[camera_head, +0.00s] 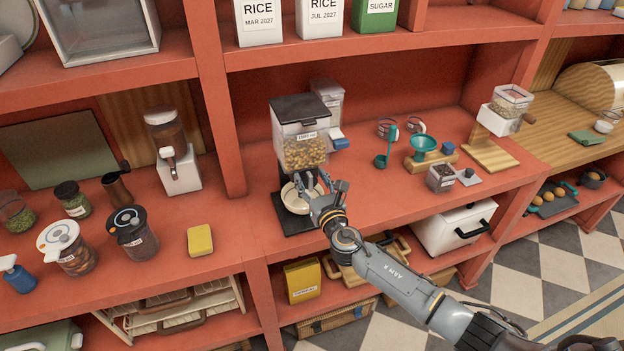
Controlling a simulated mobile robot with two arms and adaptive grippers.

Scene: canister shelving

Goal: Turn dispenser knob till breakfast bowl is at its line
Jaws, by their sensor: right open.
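The cereal dispenser (302,152) stands on the red middle shelf, a clear hopper with a dark lid and cereal inside. The white breakfast bowl (291,200) sits under its outlet on a dark base. My right gripper (322,186) is open at the front right of the dispenser's lower part, above the bowl's right side. It hides part of the bowl and the area below the hopper. I cannot make out the knob, the bowl's line or the fill level, nor whether the fingers touch anything. My left gripper is not in view.
A second clear dispenser (328,98) stands close behind. To the right are a teal funnel on a wooden stand (423,146) and a small jar (440,178). A yellow sponge (200,240) and several jars lie left. The shelf above limits height.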

